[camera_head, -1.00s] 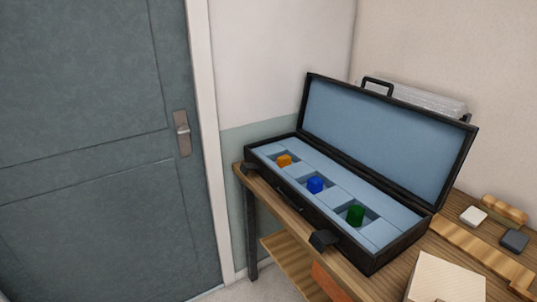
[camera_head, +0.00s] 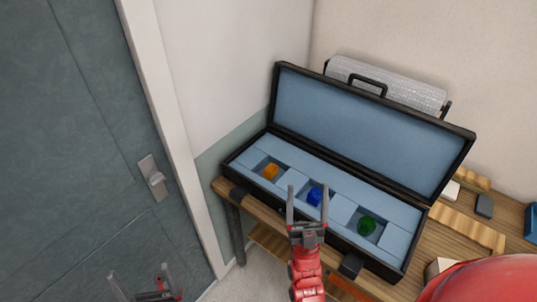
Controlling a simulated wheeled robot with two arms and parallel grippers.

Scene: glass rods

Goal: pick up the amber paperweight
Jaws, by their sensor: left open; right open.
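A blue paperweight (camera_head: 314,196) sits in the middle compartment and a green one (camera_head: 367,225) in the right compartment. My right gripper (camera_head: 308,190) is open and empty, with its fingers up in front of the blue paperweight, to the right of the amber one. My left gripper (camera_head: 140,283) is open and empty at the bottom left, in front of the door and well away from the case.
The case stands on a wooden table (camera_head: 515,218) with its lid raised at the back. Wooden pieces and a dark block (camera_head: 484,205) lie to its right. A grey door (camera_head: 70,130) with a handle (camera_head: 152,178) is at the left.

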